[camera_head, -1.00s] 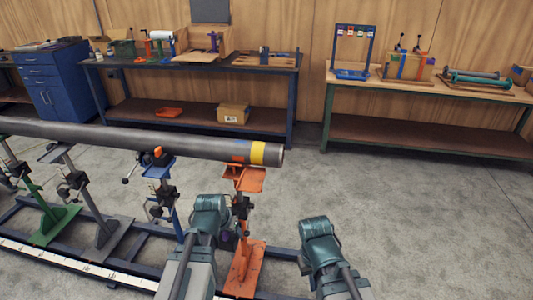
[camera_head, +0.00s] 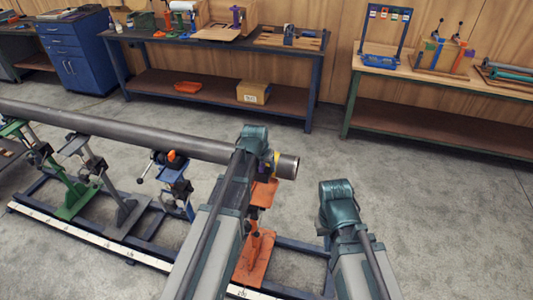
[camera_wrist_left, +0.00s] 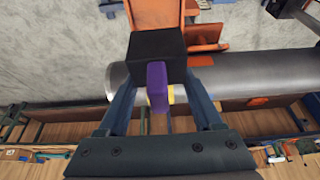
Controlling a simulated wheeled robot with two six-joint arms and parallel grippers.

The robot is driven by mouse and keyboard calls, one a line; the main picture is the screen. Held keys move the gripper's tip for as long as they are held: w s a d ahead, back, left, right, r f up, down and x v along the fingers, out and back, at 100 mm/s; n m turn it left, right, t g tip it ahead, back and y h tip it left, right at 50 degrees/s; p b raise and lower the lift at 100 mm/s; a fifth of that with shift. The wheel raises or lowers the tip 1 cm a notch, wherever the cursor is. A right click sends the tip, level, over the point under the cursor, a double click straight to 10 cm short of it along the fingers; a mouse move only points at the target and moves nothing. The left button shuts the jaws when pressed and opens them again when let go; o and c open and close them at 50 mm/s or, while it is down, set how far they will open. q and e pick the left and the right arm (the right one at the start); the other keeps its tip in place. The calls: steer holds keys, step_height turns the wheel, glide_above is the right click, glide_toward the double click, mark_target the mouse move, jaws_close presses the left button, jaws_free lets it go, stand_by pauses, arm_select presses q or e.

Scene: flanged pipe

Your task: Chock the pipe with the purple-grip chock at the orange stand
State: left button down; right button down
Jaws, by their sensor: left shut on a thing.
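The grey pipe (camera_head: 120,126) lies across the stands, its open end at right. The orange stand (camera_head: 254,240) is under that end, partly hidden by my left arm. In the left wrist view, my left gripper (camera_wrist_left: 158,76) is shut on the chock, a black block (camera_wrist_left: 150,46) with a purple grip (camera_wrist_left: 157,88). The chock is over or beside the pipe (camera_wrist_left: 255,76), close to the orange stand (camera_wrist_left: 152,12); I cannot tell if it touches either. In the head view my left gripper (camera_head: 264,166) is mostly hidden at the pipe end. My right gripper's fingers are hidden behind its wrist.
A blue stand (camera_head: 174,178), a grey stand (camera_head: 88,160) and a green stand (camera_head: 60,180) stand further left on the rail frame. The floor right of the pipe end is clear.

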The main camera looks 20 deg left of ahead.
arm_select(q)
steer(key=shift+f, duration=0.1)
step_height(320, 180, down, 8)
steer(key=b, duration=0.9)
steer(key=shift+f, duration=0.2)
steer(key=shift+w, duration=1.45)
stand_by(0.7)
jaws_free()
steer(key=shift+r, duration=0.1)
stand_by(0.4)
steer(key=shift+w+r+p+v, duration=0.1)
steer(key=shift+w+p+v, duration=0.15)
steer(key=shift+p+v, duration=0.9)
steer(key=shift+w+r+p+v, duration=0.1)
steer(key=shift+w+p+v, duration=0.15)
steer(key=shift+p+v, duration=0.9)
steer(key=shift+w+r+p+v, duration=0.1)
steer(key=shift+w+p+v, duration=0.15)
steer(key=shift+p+v, duration=0.9)
steer(key=shift+d+f, duration=0.1)
